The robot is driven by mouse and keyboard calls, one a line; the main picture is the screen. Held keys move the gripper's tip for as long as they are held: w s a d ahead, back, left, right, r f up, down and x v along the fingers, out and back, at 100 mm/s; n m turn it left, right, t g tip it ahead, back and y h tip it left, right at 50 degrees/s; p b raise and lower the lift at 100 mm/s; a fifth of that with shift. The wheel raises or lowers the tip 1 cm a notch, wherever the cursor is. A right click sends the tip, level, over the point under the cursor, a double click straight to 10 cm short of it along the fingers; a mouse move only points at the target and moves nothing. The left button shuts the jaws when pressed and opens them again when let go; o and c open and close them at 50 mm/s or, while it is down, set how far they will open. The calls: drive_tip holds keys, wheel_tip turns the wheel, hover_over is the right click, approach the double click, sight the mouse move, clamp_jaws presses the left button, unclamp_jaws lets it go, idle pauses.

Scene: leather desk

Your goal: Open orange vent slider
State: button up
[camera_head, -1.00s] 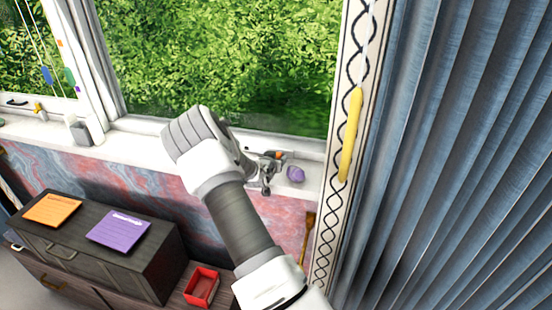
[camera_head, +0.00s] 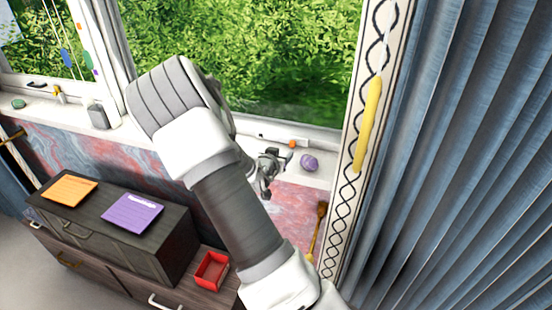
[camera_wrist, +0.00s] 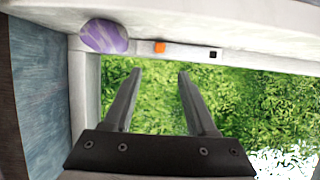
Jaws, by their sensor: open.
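The orange vent slider (camera_wrist: 160,47) is a small orange block on the white window frame, in the wrist view just above and between my fingertips. In the head view the orange slider (camera_head: 293,143) shows small on the lower window frame, to the right of my gripper (camera_head: 268,165). In the wrist view my gripper (camera_wrist: 160,75) is open and empty, its two dark fingers apart and pointing toward the frame. The fingers do not appear to touch the slider.
A purple striped stone (camera_head: 309,162) sits on the sill beside the slider; it also shows in the wrist view (camera_wrist: 104,36). A yellow pull (camera_head: 367,125) hangs on the right frame, next to a blue curtain (camera_head: 450,150). A red tray (camera_head: 212,270) is below.

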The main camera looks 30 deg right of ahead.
drive_tip(key=v, duration=0.5)
